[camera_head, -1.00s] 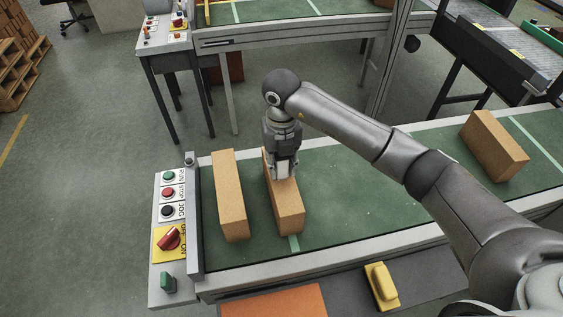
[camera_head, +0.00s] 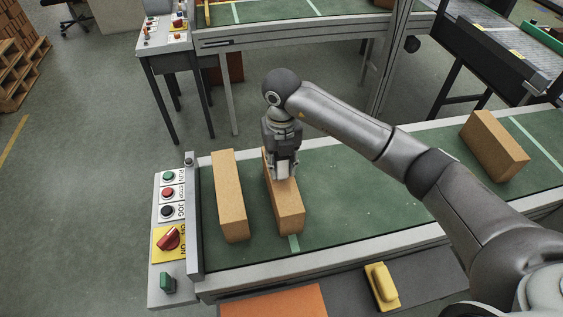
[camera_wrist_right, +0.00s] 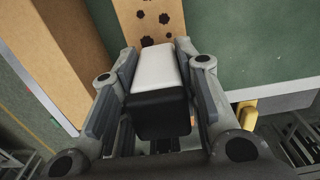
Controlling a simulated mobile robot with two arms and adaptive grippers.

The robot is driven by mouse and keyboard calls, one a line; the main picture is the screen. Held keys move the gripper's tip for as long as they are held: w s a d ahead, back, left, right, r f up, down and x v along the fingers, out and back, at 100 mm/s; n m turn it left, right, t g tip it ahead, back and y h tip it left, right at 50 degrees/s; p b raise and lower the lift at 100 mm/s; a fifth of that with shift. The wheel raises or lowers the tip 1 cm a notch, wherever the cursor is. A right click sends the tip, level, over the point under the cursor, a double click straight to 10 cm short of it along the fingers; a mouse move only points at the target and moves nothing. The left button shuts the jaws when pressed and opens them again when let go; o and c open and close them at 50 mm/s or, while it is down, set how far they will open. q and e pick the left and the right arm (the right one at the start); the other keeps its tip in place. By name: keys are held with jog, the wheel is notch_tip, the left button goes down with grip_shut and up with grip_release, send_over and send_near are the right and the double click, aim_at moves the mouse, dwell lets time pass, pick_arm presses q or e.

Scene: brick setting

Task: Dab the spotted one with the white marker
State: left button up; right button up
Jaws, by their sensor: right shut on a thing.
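My right gripper (camera_head: 283,170) is over the middle brick on the green belt. In the right wrist view the gripper (camera_wrist_right: 155,95) is shut on the white marker (camera_wrist_right: 155,68), a block with a white front part and a black rear part. The spotted brick (camera_head: 287,208) lies under the marker; its dark spots show in the right wrist view (camera_wrist_right: 149,17). The marker's tip is hidden, so I cannot tell whether it touches the brick. A plain tan brick (camera_head: 229,195) lies to the left. My left gripper is not in view.
Another tan brick (camera_head: 494,146) lies on the belt (camera_head: 365,190) at the right. A control panel (camera_head: 168,230) with buttons and a red switch stands at the belt's left end. A yellow object (camera_head: 381,287) and an orange surface (camera_head: 275,303) are at the front.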

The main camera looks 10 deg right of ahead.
jog(key=shift+s+f, duration=0.1)
jog(key=shift+r+p, duration=0.6)
jog(key=shift+r, duration=0.25)
jog(key=shift+r+p, duration=1.4)
jog(key=shift+r, duration=1.3)
